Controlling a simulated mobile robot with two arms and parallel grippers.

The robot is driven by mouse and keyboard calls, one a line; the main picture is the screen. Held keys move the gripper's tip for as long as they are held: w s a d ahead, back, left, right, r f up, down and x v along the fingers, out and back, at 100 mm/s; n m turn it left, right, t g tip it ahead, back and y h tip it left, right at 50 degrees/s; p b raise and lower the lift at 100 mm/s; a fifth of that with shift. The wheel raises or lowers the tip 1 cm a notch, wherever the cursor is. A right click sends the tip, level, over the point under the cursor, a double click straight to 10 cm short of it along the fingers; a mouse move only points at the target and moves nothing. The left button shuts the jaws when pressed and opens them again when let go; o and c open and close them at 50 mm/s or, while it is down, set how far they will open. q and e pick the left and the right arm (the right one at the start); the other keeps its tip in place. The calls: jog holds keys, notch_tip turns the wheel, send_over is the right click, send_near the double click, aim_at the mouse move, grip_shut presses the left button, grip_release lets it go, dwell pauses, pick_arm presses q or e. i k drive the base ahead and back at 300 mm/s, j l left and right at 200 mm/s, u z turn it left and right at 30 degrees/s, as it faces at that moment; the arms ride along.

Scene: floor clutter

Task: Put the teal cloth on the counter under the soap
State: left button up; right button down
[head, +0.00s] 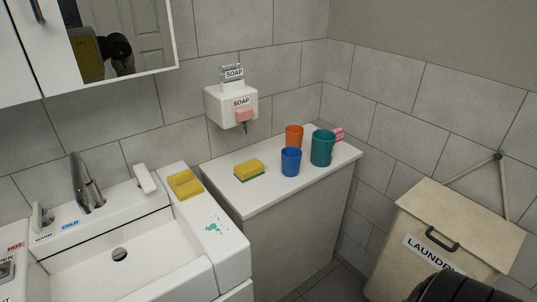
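I see no teal cloth in the head view. The wall soap dispenser (231,104), white with a pink push part and SOAP labels, hangs above the left back of the white counter (272,199). The counter surface below it is bare near the wall, with a yellow and green sponge (249,170) farther forward. A folded yellow cloth or sponge (185,184) lies on the sink ledge. Neither gripper's fingers are in view; a black rounded part, likely of my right arm, shows at the bottom right.
Orange (294,135), blue (291,162) and teal (323,149) cups stand on the counter's right half, with a small pink and white item (338,134) behind. The sink (130,262) is left, with teal splatter (213,227) on its ledge. A laundry bin (450,232) stands right.

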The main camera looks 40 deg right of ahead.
aim_at(247, 192)
jog(key=k+z, duration=0.35)
jog(key=k+l+z, duration=0.1)
jog(key=z, duration=0.25)
jog(key=i+l+z, duration=0.15)
jog(key=i+z, duration=0.85)
